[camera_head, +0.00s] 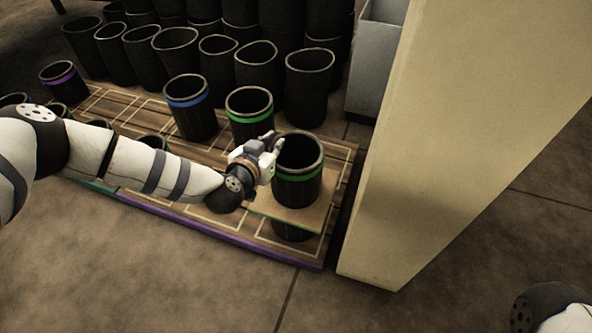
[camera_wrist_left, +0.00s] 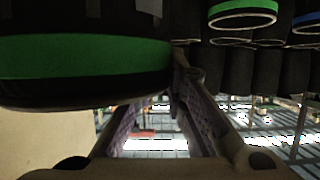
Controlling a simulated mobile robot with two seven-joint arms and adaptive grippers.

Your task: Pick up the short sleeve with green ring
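A black sleeve with a green ring (camera_head: 298,187) stands upright on a thin board (camera_head: 258,205), which rests over another black sleeve (camera_head: 293,232) at the front right of the pallet. A second green-ringed sleeve (camera_head: 250,125) stands behind it to the left. My left gripper (camera_head: 271,143) is just left of the front green-ringed sleeve, near its upper part, fingers apart and empty. In the left wrist view, that sleeve's green band (camera_wrist_left: 85,57) fills the upper left, beside the fingers (camera_wrist_left: 172,95). I cannot tell whether they touch. My right gripper is out of view.
A blue-ringed sleeve (camera_head: 192,115) and a purple-ringed sleeve (camera_head: 62,82) stand on the wooden pallet (camera_head: 130,112). Plain black sleeves crowd the back. A tall beige panel (camera_head: 450,130) rises close on the right. The front floor is clear.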

